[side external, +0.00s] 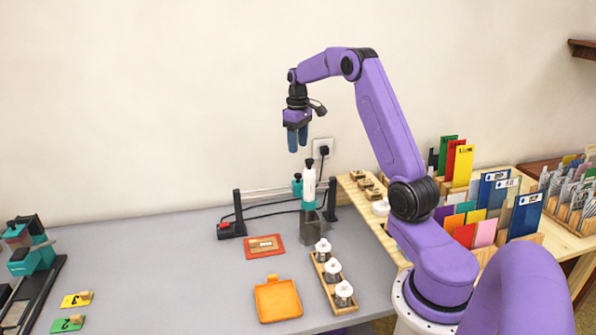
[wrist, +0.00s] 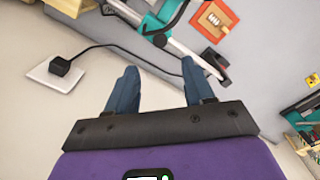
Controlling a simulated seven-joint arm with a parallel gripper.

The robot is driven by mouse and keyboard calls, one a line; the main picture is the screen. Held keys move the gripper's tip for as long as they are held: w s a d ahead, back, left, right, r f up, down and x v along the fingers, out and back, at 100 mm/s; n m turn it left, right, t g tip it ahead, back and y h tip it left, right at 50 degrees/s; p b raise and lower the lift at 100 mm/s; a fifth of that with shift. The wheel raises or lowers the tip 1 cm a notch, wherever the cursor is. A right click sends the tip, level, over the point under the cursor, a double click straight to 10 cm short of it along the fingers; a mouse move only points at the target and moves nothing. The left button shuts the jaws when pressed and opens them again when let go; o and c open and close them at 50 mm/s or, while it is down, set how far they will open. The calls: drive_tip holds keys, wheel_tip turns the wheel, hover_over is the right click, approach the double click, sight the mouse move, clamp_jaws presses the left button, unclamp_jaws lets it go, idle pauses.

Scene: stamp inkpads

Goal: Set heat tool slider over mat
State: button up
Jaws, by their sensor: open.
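The heat tool (side external: 309,184), white with a black top, stands upright on a teal slider (side external: 297,187) near the right end of a rail. A grey metal part hangs below it. A red mat (side external: 250,254) lies on the grey table, in front of the rail and left of the tool; a tan piece (side external: 264,244) lies on it. The mat also shows at the top of the wrist view (wrist: 232,22). My gripper (side external: 297,140) is open and empty, fingers down, above the heat tool and apart from it. Its two blue fingers are spread in the wrist view (wrist: 160,90).
Black posts (side external: 239,212) hold the rail ends, with a red button box (side external: 228,228) and a cable. A wall socket (side external: 322,149) is behind. Open table lies left of the mat.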

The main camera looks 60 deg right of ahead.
sight(298, 174)
wheel_tip(298, 174, down, 10)
drive_tip(key=shift+f, duration=0.15)
idle(0.4)
clamp_jaws()
